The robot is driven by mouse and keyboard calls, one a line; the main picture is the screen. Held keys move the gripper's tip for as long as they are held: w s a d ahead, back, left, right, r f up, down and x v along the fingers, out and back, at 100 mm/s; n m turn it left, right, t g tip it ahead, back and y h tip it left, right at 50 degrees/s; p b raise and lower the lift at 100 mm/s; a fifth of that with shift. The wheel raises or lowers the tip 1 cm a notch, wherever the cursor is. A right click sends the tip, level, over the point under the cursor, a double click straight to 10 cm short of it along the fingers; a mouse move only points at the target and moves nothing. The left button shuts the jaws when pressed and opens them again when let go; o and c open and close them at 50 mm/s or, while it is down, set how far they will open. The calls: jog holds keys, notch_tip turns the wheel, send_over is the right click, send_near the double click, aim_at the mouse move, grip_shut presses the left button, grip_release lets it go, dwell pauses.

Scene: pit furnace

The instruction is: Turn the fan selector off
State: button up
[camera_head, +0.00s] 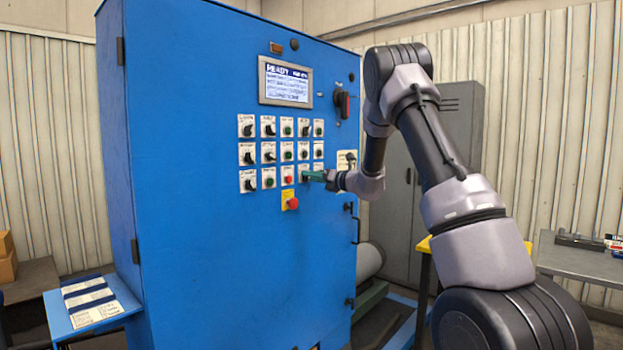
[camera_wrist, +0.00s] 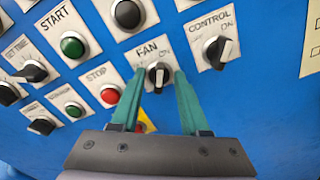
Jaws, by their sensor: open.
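The fan selector (camera_wrist: 158,76) is a black rotary knob on a white plate marked "FAN", with "ON" printed at its upper right. A pale mark shows near the knob's top; whether it points exactly at "ON" is hard to tell. My gripper (camera_wrist: 160,82) has its two green fingers apart, one on each side of the knob; contact is not clear. In the head view my gripper (camera_head: 313,176) is at the bottom row of the blue cabinet's panel and mostly hides the fan selector.
The control selector (camera_wrist: 221,50) is close on the right. The red stop button (camera_wrist: 109,95) and green start button (camera_wrist: 72,46) are on the left. In the head view a red emergency button (camera_head: 292,203) on yellow sits below the rows, and a display (camera_head: 286,82) above.

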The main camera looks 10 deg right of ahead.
jog(key=shift+w+a, duration=0.15)
jog(key=shift+c, duration=0.3)
grip_shut()
jog(key=shift+n, duration=0.3)
jog(key=n, duration=1.1)
jog(key=shift+a, duration=0.15)
jog(key=shift+n, duration=0.3)
